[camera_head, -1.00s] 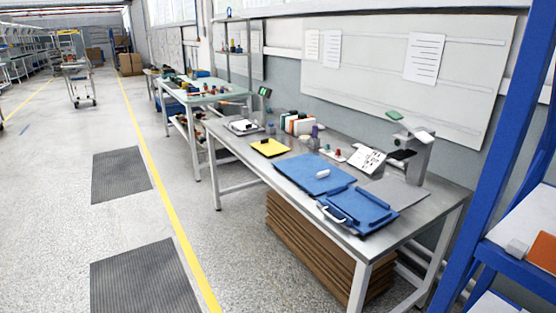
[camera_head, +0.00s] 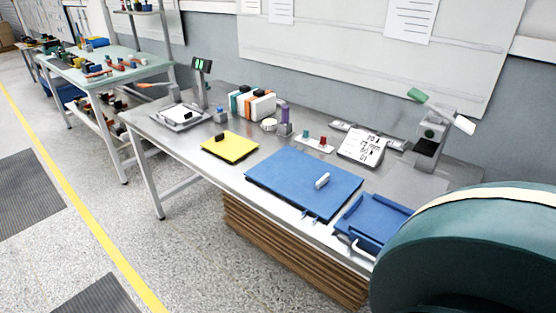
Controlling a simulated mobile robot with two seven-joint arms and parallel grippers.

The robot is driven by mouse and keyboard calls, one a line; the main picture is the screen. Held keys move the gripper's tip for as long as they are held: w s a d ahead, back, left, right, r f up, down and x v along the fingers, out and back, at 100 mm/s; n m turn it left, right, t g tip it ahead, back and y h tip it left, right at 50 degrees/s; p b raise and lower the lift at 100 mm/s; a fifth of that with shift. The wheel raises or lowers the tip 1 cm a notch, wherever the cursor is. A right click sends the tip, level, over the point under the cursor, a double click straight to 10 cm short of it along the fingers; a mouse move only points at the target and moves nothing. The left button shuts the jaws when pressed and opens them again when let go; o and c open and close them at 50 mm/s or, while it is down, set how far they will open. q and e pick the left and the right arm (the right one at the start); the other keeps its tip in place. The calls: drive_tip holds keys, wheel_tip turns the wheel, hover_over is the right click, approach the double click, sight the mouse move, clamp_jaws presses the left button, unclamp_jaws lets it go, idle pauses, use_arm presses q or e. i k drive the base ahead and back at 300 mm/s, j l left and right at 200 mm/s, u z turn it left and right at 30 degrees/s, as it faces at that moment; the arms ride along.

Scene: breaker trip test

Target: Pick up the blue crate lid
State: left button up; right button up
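That shape is very near the camera and may be part of my own arm. Neither of my grippers shows.
A yellow plate (camera_head: 230,147) with a black knob lies left of the lid. Behind stand several binders (camera_head: 251,104), a sign with numbers (camera_head: 361,147) and a grey device (camera_head: 432,140). Stacked brown boards (camera_head: 285,255) are under the bench (camera_head: 205,172). Floor at left is open.

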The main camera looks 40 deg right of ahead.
sight(314, 184)
drive_tip(key=i, duration=1.65)
drive_tip(key=i+z, duration=0.2)
drive_tip(key=z, duration=0.2)
drive_tip(key=i+j+z, duration=0.1)
drive_tip(key=i+z, duration=0.15)
drive_tip(key=z, duration=0.15)
drive_tip(key=i+j+z, duration=0.15)
drive_tip(key=z, duration=1.95)
